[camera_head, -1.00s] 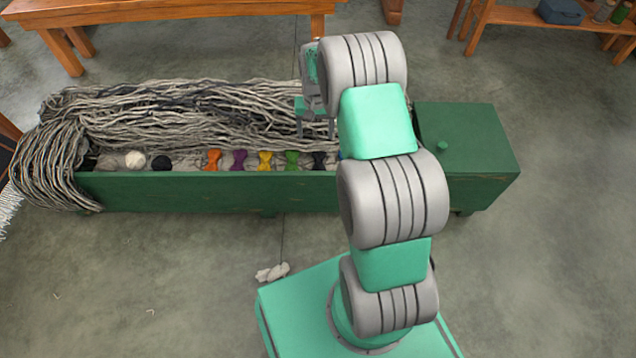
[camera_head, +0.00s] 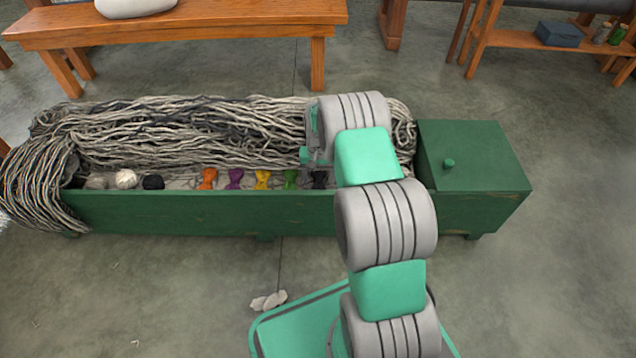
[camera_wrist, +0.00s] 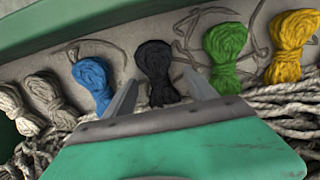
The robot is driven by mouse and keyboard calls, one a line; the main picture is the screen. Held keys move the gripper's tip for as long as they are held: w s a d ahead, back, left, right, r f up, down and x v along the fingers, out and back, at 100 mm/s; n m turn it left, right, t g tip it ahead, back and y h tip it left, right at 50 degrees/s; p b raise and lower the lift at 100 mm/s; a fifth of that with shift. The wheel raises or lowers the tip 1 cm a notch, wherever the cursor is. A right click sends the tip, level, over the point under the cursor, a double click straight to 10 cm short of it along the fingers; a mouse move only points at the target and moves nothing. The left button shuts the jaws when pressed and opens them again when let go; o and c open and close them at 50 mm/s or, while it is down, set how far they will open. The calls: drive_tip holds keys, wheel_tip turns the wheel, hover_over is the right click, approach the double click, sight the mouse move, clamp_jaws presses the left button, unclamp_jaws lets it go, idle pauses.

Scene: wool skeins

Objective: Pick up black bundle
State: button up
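The black bundle (camera_wrist: 155,65) is a dark tied skein. In the wrist view it lies on the trough floor between a blue bundle (camera_wrist: 92,82) and a green bundle (camera_wrist: 226,55). My gripper (camera_wrist: 158,88) is open, with one finger on each side of the black bundle's lower part. I cannot tell whether the fingers touch it. In the head view the black bundle (camera_head: 319,179) shows just left of my arm, right of the green bundle (camera_head: 290,179). My fingertips are not clear there.
The bundles lie in a green trough (camera_head: 200,213) with loose grey yarn (camera_head: 190,130) heaped behind them. Orange (camera_head: 208,178), purple (camera_head: 234,178) and yellow (camera_head: 262,179) bundles are further left. A green lidded box (camera_head: 475,150) closes the right end. A wooden bench (camera_head: 190,25) stands behind.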

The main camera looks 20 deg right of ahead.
drive_tip(key=c, duration=1.2)
drive_tip(key=shift+c, duration=0.2)
